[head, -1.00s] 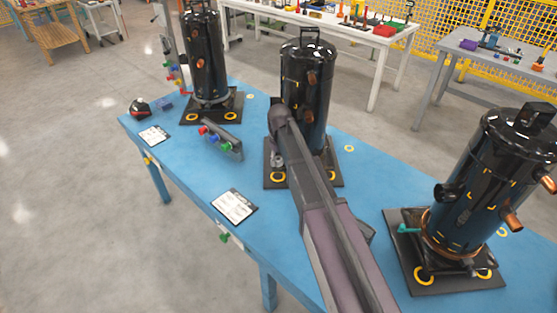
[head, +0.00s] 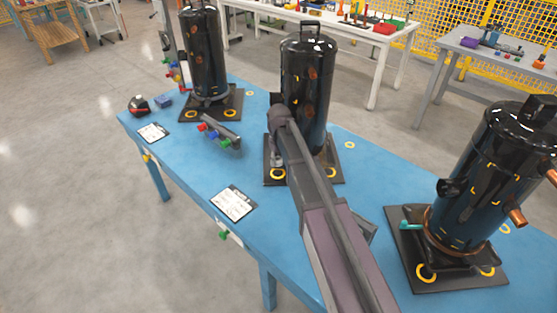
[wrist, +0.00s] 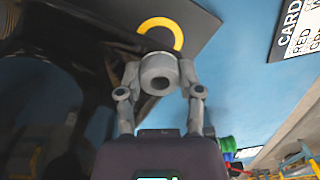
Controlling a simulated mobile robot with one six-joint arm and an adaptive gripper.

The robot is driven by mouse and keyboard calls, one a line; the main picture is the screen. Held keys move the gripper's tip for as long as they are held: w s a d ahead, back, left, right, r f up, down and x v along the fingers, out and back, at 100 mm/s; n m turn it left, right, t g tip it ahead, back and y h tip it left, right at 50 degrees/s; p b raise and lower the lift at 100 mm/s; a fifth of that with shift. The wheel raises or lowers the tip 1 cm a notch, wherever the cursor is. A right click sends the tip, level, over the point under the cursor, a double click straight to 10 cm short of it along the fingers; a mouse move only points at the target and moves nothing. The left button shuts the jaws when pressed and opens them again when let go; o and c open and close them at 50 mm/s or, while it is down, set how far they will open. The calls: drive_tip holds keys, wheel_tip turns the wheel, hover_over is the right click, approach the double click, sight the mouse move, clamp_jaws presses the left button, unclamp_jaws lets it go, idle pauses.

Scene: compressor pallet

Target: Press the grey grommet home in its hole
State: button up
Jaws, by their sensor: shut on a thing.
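The grey grommet (wrist: 160,66), a short thick ring with a dark bore, sits between the fingertips of my gripper (wrist: 159,80), which is shut on it. In the wrist view it overlaps the near side of a yellow ring (wrist: 166,21) on the black base plate (wrist: 110,18). The yellow ring marks the hole, but the grommet covers its middle, so I cannot tell whether they touch. In the head view my arm reaches the front left corner of the middle compressor (head: 306,75), by that yellow ring (head: 277,175). The grommet cannot be made out there.
The dark compressor body fills the left of the wrist view, close beside my gripper. Other compressors stand at the left (head: 203,50) and right (head: 490,180) of the blue table (head: 180,165). A rack of coloured pieces (head: 220,137) and a printed card (head: 233,203) lie nearby.

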drive_tip(key=o, duration=1)
drive_tip(key=shift+r, duration=0.15)
wheel_tip(320, 180, up, 8)
drive_tip(key=p, duration=0.8)
idle(0.4)
drive_tip(key=c, duration=0.7)
drive_tip(key=shift+n, duration=0.4)
clamp_jaws()
drive_tip(key=shift+w+n, duration=0.1)
drive_tip(key=shift+n, duration=1.8)
